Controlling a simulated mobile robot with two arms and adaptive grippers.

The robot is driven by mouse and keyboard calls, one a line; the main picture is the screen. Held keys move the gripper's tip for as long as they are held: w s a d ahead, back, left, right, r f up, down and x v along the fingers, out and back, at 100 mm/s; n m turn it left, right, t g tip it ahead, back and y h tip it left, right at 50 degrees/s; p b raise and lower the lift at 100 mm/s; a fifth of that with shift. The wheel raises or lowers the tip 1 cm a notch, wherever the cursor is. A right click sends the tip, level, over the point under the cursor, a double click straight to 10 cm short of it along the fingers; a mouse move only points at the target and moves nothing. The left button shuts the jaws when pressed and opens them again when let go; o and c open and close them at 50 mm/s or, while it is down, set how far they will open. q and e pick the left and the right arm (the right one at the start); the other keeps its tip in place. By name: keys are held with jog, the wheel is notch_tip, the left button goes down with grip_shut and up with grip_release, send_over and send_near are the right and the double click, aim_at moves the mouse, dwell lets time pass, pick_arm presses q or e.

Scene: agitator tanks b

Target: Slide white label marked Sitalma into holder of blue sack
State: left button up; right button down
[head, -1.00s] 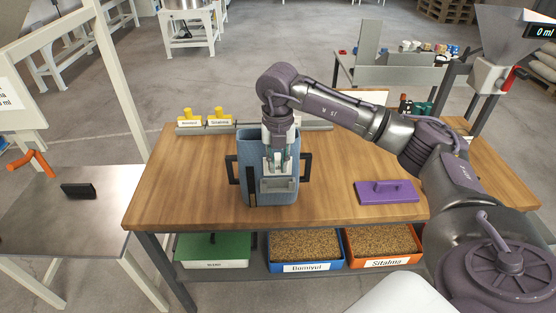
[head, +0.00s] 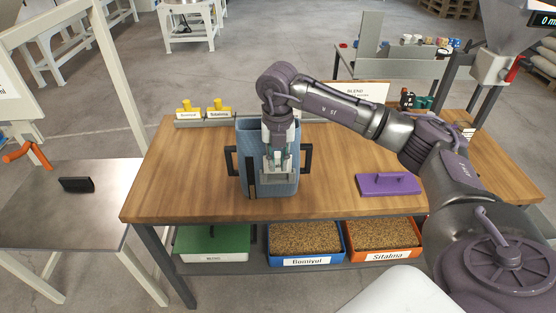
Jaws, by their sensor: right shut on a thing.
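The blue sack (head: 251,150) stands upright on the wooden table, with a black handle on each side. My right gripper (head: 278,168) points down at the sack's front face, right of its middle. It is shut on a small white label, mostly hidden by the fingers; its lettering cannot be read. The grey label holder on the sack's front lies behind and below the fingertips and is largely covered. I cannot tell whether the label sits inside it. My left gripper is out of view.
A rack (head: 190,124) with yellow-topped pieces marked Bomiyul and Sitalma stands behind the sack. A purple lid (head: 389,186) lies to the right. Below are a green-covered bin (head: 212,243), a blue grain bin (head: 304,240) and an orange one (head: 384,238). The table's front left is clear.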

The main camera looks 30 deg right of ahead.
jog(key=shift+f+b, duration=0.9)
jog(key=shift+f, duration=0.45)
jog(key=c, duration=1)
grip_release()
jog(key=shift+c, duration=0.2)
